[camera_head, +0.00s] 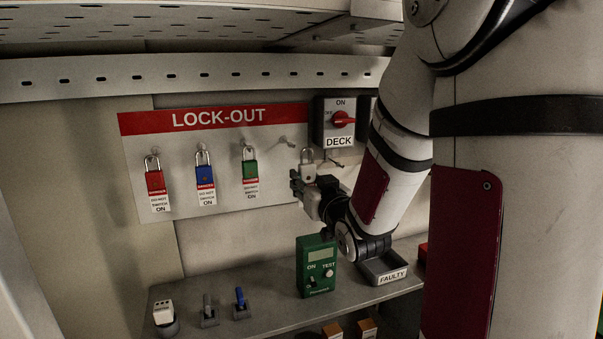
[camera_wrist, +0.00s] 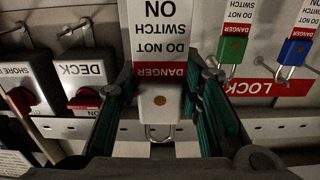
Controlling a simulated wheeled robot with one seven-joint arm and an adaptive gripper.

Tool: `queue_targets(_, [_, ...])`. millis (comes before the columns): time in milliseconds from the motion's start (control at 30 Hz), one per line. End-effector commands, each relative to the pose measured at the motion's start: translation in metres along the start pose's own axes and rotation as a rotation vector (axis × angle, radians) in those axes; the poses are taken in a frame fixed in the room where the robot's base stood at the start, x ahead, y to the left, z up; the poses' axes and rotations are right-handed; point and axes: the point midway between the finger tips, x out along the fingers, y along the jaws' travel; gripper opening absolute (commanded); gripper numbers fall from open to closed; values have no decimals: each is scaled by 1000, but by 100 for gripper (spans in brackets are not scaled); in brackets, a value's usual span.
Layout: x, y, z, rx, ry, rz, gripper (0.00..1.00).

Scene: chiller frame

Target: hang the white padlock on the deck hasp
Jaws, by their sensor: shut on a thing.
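The white padlock (camera_head: 308,171) is upright in my gripper (camera_head: 313,193), shackle up, in front of the board's right edge, left of and below the DECK switch box (camera_head: 334,124). In the wrist view, which is upside down, my gripper (camera_wrist: 160,92) is shut on the padlock body (camera_wrist: 158,104) from both sides. Its shackle (camera_wrist: 158,139) and DANGER tag (camera_wrist: 157,40) show clear of the fingers. The deck hasp (camera_wrist: 76,26) shows as a metal piece by the DECK box (camera_wrist: 86,84), apart from the padlock. In the head view, the padlock and gripper partly cover that area.
Red (camera_head: 155,184), blue (camera_head: 205,176) and green (camera_head: 250,170) padlocks hang on the LOCK-OUT board (camera_head: 216,120), beside a bare peg (camera_head: 291,141). A SHORE switch box (camera_wrist: 26,89) neighbours DECK. Below, a shelf holds a green tester (camera_head: 316,264) and FAULTY tray (camera_head: 386,276).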

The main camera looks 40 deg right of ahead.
Motion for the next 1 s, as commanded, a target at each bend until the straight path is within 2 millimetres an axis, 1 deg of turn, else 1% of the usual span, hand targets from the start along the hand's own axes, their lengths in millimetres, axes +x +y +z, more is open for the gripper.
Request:
queue_targets(33, [-8, 1, -4, 2, -3, 0, 0])
queue_targets(167, [-22, 1, -5, 1, -2, 1, 0])
queue_targets(367, [-25, 1, -8, 7, -3, -5, 0])
queue_targets(833, [-46, 1, -4, 1, -1, 1, 0])
queue_targets(1000, [-62, 0, -1, 0, 0, 2, 0])
